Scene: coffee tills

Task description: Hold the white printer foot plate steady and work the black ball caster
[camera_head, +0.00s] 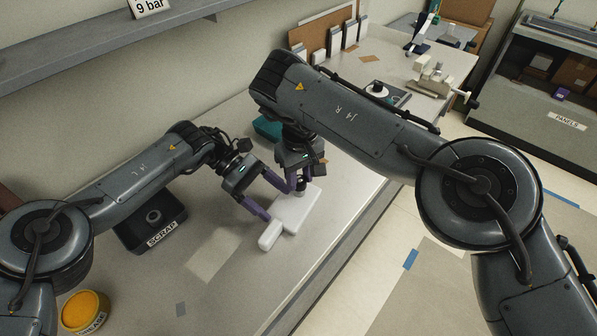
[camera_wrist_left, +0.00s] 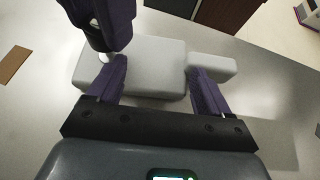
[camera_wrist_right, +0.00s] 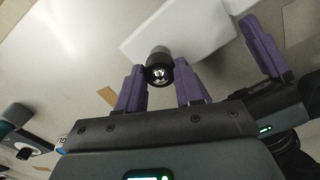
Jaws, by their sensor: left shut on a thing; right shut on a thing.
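The white printer foot plate (camera_head: 300,207) lies on the counter, with a narrower white block at its near end. It also shows in the left wrist view (camera_wrist_left: 150,55). My left gripper (camera_head: 277,204) is shut on the plate, one finger at each side. The black ball caster (camera_wrist_right: 158,68) shows in the right wrist view, its shiny ball end facing the camera. My right gripper (camera_wrist_right: 162,85) is shut on the caster at the plate's far end. Its fingers mostly hide the caster in the head and left wrist views, so I cannot tell how far it is seated.
A black SCRAP bin (camera_head: 150,222) and an orange grease tub (camera_head: 85,312) stand to the left. A teal object (camera_head: 267,128) is behind my right gripper. A black device (camera_head: 385,94) and upright panels stand farther back. The counter's front is mostly clear.

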